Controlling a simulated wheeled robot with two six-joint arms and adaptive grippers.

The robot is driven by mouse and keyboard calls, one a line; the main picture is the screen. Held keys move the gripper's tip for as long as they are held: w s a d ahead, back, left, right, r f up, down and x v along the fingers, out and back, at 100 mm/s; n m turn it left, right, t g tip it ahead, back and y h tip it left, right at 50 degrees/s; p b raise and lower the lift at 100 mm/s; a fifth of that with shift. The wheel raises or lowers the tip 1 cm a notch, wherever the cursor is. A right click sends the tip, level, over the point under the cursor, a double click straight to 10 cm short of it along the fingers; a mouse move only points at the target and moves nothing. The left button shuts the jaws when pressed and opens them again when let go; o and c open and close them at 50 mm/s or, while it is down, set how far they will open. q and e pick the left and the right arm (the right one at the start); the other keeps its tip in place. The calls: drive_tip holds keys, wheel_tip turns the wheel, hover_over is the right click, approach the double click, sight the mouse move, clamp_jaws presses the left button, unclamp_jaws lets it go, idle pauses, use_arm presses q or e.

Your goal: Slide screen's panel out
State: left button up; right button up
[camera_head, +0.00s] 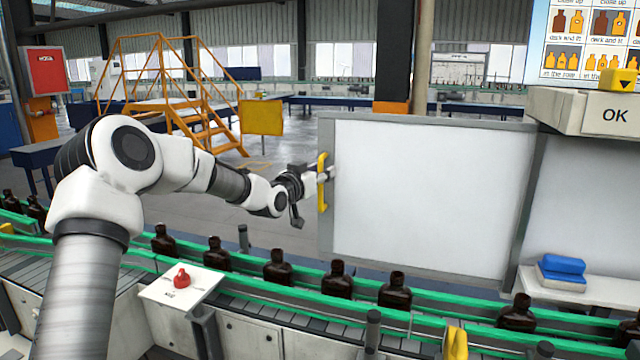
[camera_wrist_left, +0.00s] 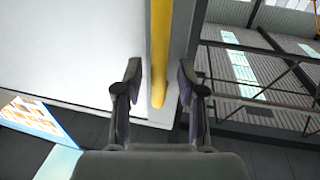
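The screen's panel (camera_head: 425,190) is a large white board in a grey frame, standing upright behind the conveyor. A yellow bar handle (camera_head: 322,182) is fixed on the panel's left edge. My left gripper (camera_head: 325,174) is at this handle. In the left wrist view the yellow handle (camera_wrist_left: 160,50) lies between the two open fingers of my left gripper (camera_wrist_left: 158,78), with a visible gap on each side. The white panel (camera_wrist_left: 75,45) fills the upper left there. My right gripper is not in view.
Several dark amber bottles (camera_head: 337,278) stand on the green-railed conveyor (camera_head: 300,292) in front of the panel. A red knob (camera_head: 181,278) sits on a white box at front left. A blue block (camera_head: 562,267) lies on a ledge at right. Open floor lies left of the panel.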

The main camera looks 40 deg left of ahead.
sight(328, 141)
use_arm(q)
wheel_tip(328, 141, up, 7)
drive_tip(key=shift+f, duration=0.1)
idle(0.5)
